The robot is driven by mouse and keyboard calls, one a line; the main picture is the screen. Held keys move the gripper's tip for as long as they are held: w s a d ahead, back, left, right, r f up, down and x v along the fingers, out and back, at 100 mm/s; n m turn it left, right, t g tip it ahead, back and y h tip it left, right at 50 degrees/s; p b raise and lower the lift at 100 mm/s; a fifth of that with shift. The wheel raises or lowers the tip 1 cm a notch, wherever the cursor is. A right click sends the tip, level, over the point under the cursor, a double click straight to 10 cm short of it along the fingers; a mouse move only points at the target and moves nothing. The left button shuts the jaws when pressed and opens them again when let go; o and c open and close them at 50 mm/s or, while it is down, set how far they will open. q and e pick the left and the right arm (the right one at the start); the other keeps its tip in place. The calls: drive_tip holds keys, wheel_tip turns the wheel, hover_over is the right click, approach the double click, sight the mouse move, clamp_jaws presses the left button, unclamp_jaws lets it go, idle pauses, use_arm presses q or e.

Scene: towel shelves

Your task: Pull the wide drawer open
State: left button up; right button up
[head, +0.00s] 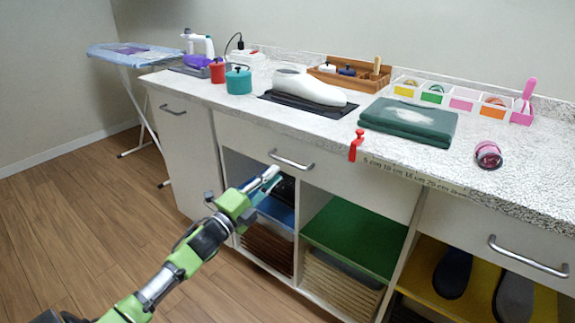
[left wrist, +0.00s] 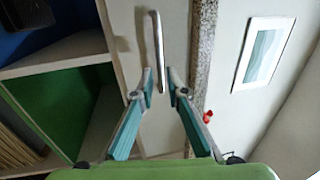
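The wide drawer has a plain white front (head: 365,184) under the speckled counter and looks closed. Its curved metal handle (head: 291,160) runs along the front, left of the middle. My left gripper (head: 274,177) is just below and in front of this handle in the head view. In the left wrist view the left gripper (left wrist: 160,80) has its two teal fingers apart, with the handle bar (left wrist: 157,45) running from ahead to between the fingertips. I see no clear contact. My right gripper is in neither view.
Below the drawer are open cubbies with a green shelf (head: 355,237) and baskets (head: 340,285). Another drawer handle (head: 527,258) is at right. A red clamp (head: 356,146) sits on the counter edge. The wooden floor (head: 75,235) at left is clear.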

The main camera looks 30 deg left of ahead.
sight(287, 163)
use_arm(q)
drive_tip(key=x, duration=0.7)
drive_tip(key=shift+w+f, duration=0.1)
drive_tip(key=shift+w, duration=0.1)
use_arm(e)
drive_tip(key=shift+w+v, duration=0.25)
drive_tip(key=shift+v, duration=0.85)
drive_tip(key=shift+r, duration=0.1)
use_arm(q)
clamp_jaws()
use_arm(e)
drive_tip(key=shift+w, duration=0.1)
use_arm(q)
drive_tip(key=shift+s, duration=0.15)
